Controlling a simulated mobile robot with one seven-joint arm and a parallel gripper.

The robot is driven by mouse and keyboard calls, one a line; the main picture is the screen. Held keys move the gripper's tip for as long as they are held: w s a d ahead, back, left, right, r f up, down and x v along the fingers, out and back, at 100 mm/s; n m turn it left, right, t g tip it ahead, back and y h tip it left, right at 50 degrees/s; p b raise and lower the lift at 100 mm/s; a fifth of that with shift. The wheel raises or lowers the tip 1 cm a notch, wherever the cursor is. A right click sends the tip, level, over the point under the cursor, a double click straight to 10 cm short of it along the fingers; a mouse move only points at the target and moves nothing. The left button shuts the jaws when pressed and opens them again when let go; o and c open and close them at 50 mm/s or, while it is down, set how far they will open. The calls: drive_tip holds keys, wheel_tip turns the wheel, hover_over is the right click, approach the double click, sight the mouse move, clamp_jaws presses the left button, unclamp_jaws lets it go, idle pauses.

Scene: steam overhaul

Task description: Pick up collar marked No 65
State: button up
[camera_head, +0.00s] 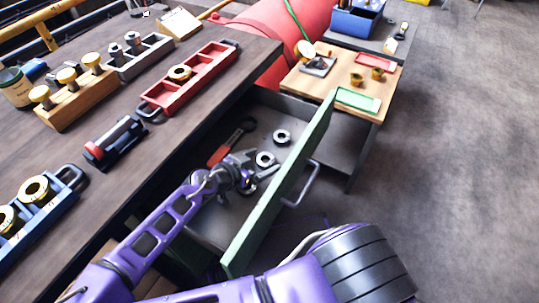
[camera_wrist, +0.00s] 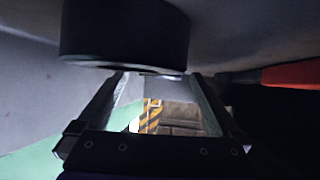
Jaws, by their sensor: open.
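Two metal collars lie in the open drawer (camera_head: 234,237): a farther one (camera_head: 282,137) and a nearer one (camera_head: 265,159). No number is readable on either, so I cannot tell which is No 65. My gripper (camera_head: 264,178) is low inside the drawer, just in front of the nearer collar. In the wrist view its two fingers (camera_wrist: 158,80) are apart with nothing between them. A large dark collar (camera_wrist: 125,32) fills the top of that view, close to the fingertips and not between them.
A red-handled tool (camera_head: 219,154) lies in the drawer left of the collars. The drawer's green front (camera_head: 290,180) stands close on the right. The bench (camera_head: 115,165) carries a red tray (camera_head: 205,75) with a collar and a blue tray (camera_head: 50,208) with collars.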

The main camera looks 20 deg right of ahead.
drive_tip(key=shift+w+d+f, duration=0.1)
drive_tip(key=shift+d, duration=0.05)
drive_tip(key=shift+c, duration=0.2)
clamp_jaws()
idle(0.4)
